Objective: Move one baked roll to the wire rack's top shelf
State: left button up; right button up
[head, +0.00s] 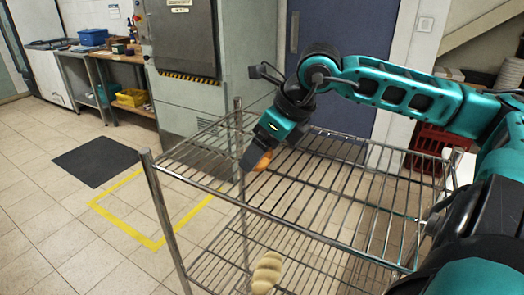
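The wire rack (300,217) stands in front of me, with its bare top shelf of metal wires in view. My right gripper (254,160) reaches in from the right and points down at the left part of the top shelf. A small orange-brown baked roll (262,161) is at its fingertips, partly covered by the near dark finger. The far finger is hidden, so I cannot tell whether the fingers press on the roll. I also cannot tell whether the roll touches the wires. My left gripper is out of view.
A pale, lumpy loaf-like thing (267,272) shows at the bottom, seemingly at the lower shelf. The rack's corner post (165,215) rises at the left. A red crate (437,150) stands behind the rack. A dark mat (96,161) and yellow floor marking (122,229) lie left.

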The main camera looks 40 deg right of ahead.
jog(key=shift+f, duration=0.2)
jog(key=shift+f, duration=0.15)
jog(key=o, duration=0.9)
jog(key=shift+o, duration=0.2)
jog(key=shift+r, duration=0.3)
jog(key=b+v, duration=0.1)
jog(key=v, duration=1)
jog(key=shift+s+r, duration=0.2)
jog(key=shift+r, duration=0.15)
jog(key=shift+d, duration=0.15)
jog(key=shift+f, duration=0.1)
